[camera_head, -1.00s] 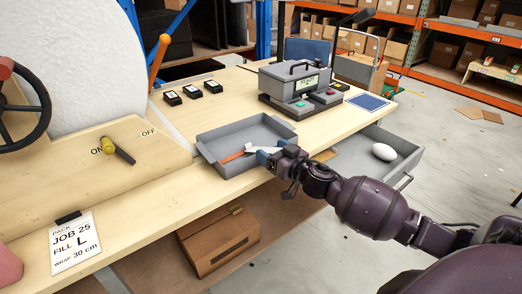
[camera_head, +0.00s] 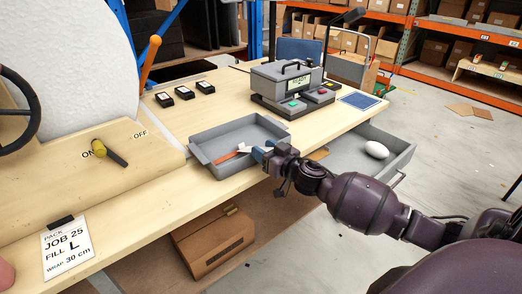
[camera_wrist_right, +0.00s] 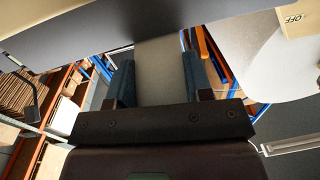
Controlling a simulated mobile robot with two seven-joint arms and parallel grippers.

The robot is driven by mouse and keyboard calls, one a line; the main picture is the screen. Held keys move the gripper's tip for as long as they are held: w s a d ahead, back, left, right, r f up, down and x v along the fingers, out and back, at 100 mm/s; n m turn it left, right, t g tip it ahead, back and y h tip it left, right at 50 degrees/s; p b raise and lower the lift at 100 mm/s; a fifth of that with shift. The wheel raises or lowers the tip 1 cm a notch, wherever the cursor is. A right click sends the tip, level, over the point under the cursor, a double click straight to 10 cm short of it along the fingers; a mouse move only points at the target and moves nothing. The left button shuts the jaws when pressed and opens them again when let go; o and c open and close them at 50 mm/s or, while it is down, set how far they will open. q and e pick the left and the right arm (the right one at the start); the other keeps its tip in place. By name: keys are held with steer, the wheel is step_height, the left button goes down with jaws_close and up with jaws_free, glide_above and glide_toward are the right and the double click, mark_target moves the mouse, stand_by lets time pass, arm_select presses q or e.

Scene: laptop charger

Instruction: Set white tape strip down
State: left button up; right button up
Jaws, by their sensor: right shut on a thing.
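My right gripper (camera_head: 262,152) is over the front right edge of the grey tray (camera_head: 204,154), its blue fingers pointing into it. In the right wrist view, the gripper (camera_wrist_right: 158,72) is shut on a pale, flat strip (camera_wrist_right: 160,75), which I take for the white tape strip. In the head view a small white piece (camera_head: 244,148) shows at the fingertips; whether it touches the tray floor I cannot tell. An orange-red item (camera_head: 227,158) lies in the tray beside it. My left gripper is not in view.
A grey sealing machine (camera_head: 286,82) stands behind the tray, with several black blocks (camera_head: 184,93) to its left. An open drawer (camera_head: 352,158) holding a white rounded object (camera_head: 377,149) is to the right. A job card (camera_head: 67,248) lies at the front left.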

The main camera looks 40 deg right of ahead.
step_height(320, 180, up, 20)
steer(key=p, duration=0.4)
steer(key=s+a+f+h, duration=0.1)
steer(key=s+a+f, duration=0.5)
steer(key=a+f, duration=0.2)
steer(key=s+a+f+m+h, duration=0.1)
steer(key=s+a+f, duration=0.5)
steer(key=a, duration=0.3)
steer(key=shift+s+a+f+m+h, duration=0.2)
steer(key=shift+f+m+h, duration=0.1)
steer(key=shift+f, duration=0.6)
stand_by(0.3)
